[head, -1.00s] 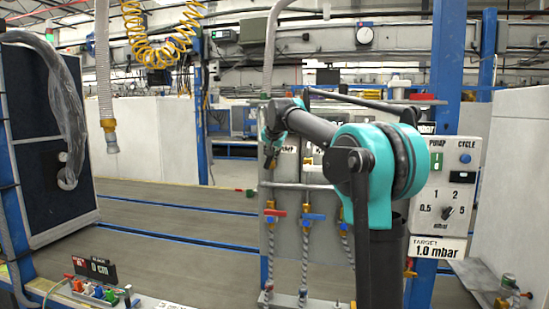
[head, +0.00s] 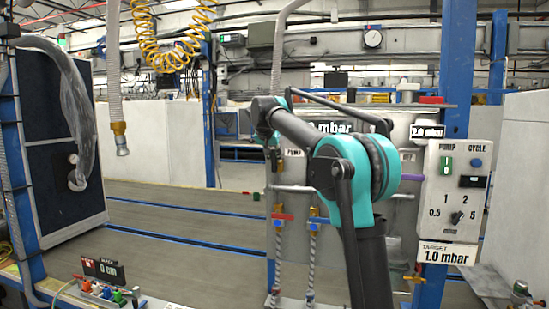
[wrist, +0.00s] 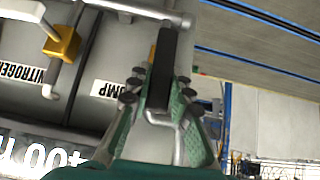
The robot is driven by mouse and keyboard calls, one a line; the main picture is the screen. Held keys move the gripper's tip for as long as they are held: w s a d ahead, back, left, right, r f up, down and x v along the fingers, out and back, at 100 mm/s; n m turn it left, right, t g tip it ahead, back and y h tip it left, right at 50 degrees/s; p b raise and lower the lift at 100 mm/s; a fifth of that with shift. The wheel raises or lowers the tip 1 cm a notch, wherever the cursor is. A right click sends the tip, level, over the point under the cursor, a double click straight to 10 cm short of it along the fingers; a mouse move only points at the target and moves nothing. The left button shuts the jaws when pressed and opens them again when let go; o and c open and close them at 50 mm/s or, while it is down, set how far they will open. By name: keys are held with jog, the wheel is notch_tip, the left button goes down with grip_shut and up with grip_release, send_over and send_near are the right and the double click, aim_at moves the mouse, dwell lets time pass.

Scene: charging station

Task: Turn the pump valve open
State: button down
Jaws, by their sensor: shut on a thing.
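The pump valve's dark lever (wrist: 165,62) lies between the fingers of my gripper (wrist: 158,85) in the wrist view. My gripper is shut on this lever, beside the PUMP label (wrist: 107,91). In the head view my gripper (head: 275,160) is at the panel's left edge, near its PUMP label (head: 293,152), with the lever too small and covered to make out. A brass valve with a pale handle (wrist: 62,42) sits by the NITROGEN label (wrist: 25,73) in the wrist view.
A control box (head: 457,190) with a pump switch and dial hangs on the blue post at right. Red-handled (head: 281,217) and blue-handled (head: 314,221) valves sit below my gripper. My arm hides part of the panel and its display.

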jog(key=shift+f, duration=0.1)
jog(key=c, duration=1.4)
grip_release()
jog(key=shift+o, duration=0.2)
jog(key=v, duration=1.2)
jog(key=s+d+f+n+g, duration=0.1)
jog(key=s+d+f, duration=0.3)
jog(key=f, duration=0.5)
jog(key=s+d+f+g+y, duration=0.1)
jog(key=s+d+f, duration=0.35)
jog(key=f, duration=0.45)
jog(key=s+d+f+n+g, duration=0.1)
jog(key=s+d+f, duration=0.35)
jog(key=f, duration=0.55)
jog(key=s+d+f+y, duration=0.1)
jog(key=s+d+f, duration=0.1)
jog(key=s+f, duration=1)
jog(key=s+d+f+n+g+y, duration=0.1)
jog(key=s+f, duration=1.2)
jog(key=s, duration=0.2)
jog(key=shift+d+n, duration=0.3)
jog(key=shift+d, duration=0.1)
